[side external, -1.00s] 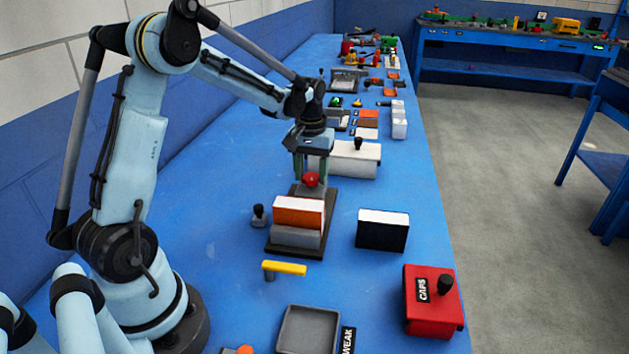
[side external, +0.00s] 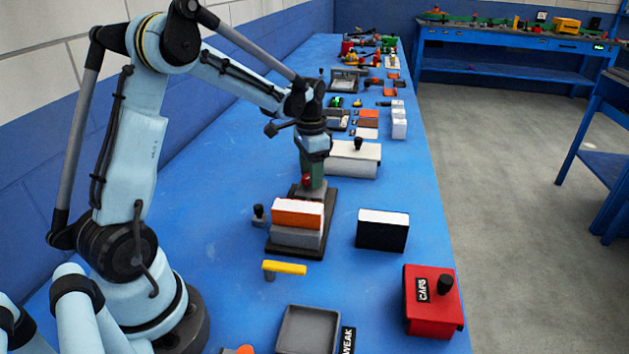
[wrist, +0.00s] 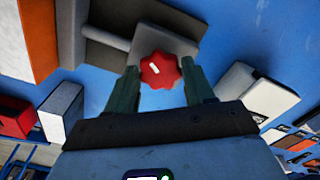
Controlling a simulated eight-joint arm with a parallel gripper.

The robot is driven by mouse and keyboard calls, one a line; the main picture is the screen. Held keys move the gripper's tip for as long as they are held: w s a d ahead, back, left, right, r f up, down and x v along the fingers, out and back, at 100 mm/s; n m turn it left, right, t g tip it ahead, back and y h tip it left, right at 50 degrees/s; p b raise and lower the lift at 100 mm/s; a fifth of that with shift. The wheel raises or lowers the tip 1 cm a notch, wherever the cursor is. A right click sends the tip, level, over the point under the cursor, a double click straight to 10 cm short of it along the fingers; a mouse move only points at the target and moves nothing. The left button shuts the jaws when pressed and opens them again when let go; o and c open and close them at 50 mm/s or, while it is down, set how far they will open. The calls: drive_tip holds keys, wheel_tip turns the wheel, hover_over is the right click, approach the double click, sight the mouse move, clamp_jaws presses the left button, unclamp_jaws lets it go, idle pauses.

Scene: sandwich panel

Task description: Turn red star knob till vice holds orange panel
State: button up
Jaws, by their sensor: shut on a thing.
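The red star knob (wrist: 160,70) sits between the two green fingers of my gripper (wrist: 152,88) in the wrist view. My gripper (side external: 308,183) is shut on the knob, which shows partly as a small red spot (side external: 307,179) in the side view. The orange panel (side external: 297,216), with a white top edge, stands upright in the grey vice (side external: 295,239) on a dark base. In the wrist view the orange panel (wrist: 28,40) is at the upper left. Whether the jaw presses on the panel cannot be told.
A black panel with a white top (side external: 383,232) stands to the right of the vice. A yellow-handled tool (side external: 285,267) and a grey tray (side external: 308,330) lie in front. A red CAPS box (side external: 433,302) is front right. A white box (side external: 354,160) stands behind the vice.

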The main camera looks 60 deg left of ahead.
drive_tip(key=shift+m, duration=0.9)
drive_tip(key=o, duration=1)
wheel_tip(320, 180, up, 12)
drive_tip(key=shift+r, duration=0.1)
